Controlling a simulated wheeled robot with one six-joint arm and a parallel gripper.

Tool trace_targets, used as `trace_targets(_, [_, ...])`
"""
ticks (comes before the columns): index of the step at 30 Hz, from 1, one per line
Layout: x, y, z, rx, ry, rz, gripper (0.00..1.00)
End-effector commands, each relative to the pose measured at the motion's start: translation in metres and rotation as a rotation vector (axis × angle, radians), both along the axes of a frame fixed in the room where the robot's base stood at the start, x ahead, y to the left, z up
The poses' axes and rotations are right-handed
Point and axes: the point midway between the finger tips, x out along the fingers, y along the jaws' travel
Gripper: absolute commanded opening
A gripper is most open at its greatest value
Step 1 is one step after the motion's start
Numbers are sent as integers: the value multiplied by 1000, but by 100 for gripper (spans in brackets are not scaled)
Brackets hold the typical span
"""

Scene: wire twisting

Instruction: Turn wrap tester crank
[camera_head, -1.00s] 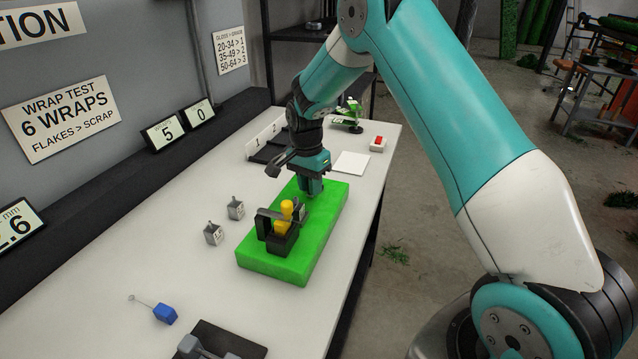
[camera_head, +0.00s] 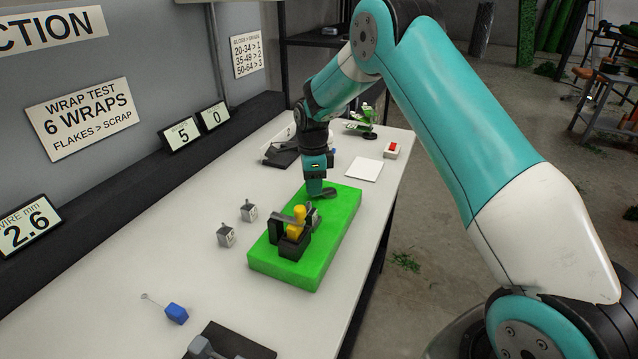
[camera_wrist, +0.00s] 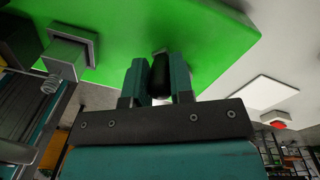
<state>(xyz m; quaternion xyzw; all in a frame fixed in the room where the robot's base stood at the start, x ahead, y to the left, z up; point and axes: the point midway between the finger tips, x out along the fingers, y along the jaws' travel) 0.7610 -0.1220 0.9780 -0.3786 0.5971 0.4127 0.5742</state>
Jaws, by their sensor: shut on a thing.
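The wrap tester stands on a bright green base (camera_head: 340,225) on the bench. It has a black bracket (camera_head: 290,245) and a yellow upright part (camera_head: 299,215). My gripper (camera_head: 314,192) points down over the base, just behind the yellow part. In the wrist view, my gripper (camera_wrist: 160,80) has its two teal fingers shut on a dark crank handle (camera_wrist: 161,72). A grey block with a coiled end (camera_wrist: 66,58) shows at the left of the wrist view. The rest of the crank is mostly hidden by the gripper.
Two small grey blocks (camera_head: 227,235) stand left of the base. A blue block with a wire loop (camera_head: 176,313) lies nearer. A white sheet (camera_head: 364,168) and a box with a red button (camera_head: 392,150) are behind.

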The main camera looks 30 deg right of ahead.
Motion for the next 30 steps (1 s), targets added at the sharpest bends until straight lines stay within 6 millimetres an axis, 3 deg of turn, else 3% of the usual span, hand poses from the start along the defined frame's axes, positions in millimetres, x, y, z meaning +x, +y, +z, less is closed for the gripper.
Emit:
trace_targets(20, [3,-2,1,-2,0,-59,0])
trace_targets(21, [3,-2,1,-2,0,-58,31])
trace_targets(23, [3,-2,1,-1,-1,-58,45])
trace_targets(30, [2,0,0,0,1,-55,48])
